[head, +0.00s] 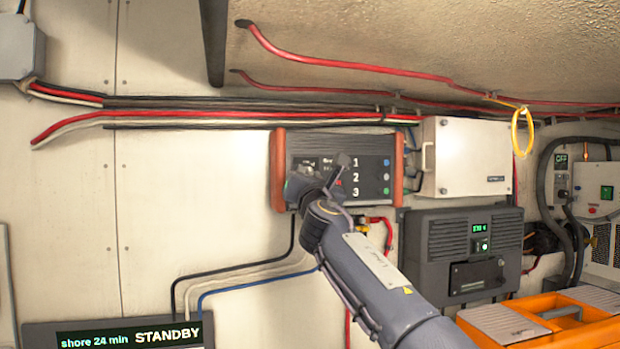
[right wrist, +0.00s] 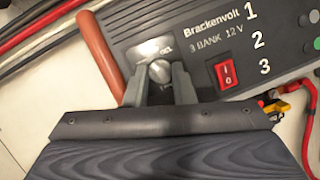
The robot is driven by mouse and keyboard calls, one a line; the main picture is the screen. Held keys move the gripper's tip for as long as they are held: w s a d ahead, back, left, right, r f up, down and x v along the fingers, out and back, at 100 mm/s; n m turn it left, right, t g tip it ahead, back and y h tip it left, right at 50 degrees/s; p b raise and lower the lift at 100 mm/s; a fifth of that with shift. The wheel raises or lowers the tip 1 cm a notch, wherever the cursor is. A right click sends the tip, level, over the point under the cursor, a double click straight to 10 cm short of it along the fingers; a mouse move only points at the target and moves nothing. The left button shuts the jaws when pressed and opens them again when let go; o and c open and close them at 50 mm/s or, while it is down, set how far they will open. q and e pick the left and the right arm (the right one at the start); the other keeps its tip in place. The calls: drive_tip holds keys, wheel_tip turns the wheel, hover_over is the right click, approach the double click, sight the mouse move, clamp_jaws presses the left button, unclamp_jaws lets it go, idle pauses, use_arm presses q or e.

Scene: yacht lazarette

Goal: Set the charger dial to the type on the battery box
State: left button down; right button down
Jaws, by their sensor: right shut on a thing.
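The charger (head: 300,152) is a dark grey wall unit with red-orange end caps, marked "Brackenvolt 3 BANK 12 V" in the right wrist view. Its dial (right wrist: 160,72) is a small round silver knob on a metal plate, with what looks like "GEL" printed at its upper right. My right gripper (right wrist: 161,82) is shut on the dial, one finger on each side. In the head view my right gripper (head: 322,180) covers the charger's lower left and hides the dial. An orange box (head: 585,330) at lower right may be the battery box; no type is readable on it.
A red rocker switch (right wrist: 226,74) sits close right of the dial. Cables run above and below the charger. A white box (head: 463,157) and a dark unit with a green display (head: 440,240) are at right. A screen (head: 120,338) reads "shore 24 min STANDBY". The left wall is mostly clear.

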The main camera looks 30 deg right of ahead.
drive_tip(key=m+g+p, duration=0.1)
drive_tip(key=m, duration=0.2)
drive_tip(key=m+g+h+p, duration=0.1)
drive_tip(key=m, duration=0.3)
drive_tip(key=m+g+h+p, duration=0.1)
drive_tip(key=m+g, duration=0.1)
drive_tip(key=m, duration=0.2)
drive_tip(key=shift+a+r, duration=0.25)
drive_tip(key=shift+r, duration=0.15)
drive_tip(key=shift+m+g+p, duration=0.7)
drive_tip(key=shift+m+p, duration=0.25)
drive_tip(key=shift+m, duration=0.65)
drive_tip(key=c, duration=1.2)
unclamp_jaws()
drive_tip(key=shift+c, duration=0.2)
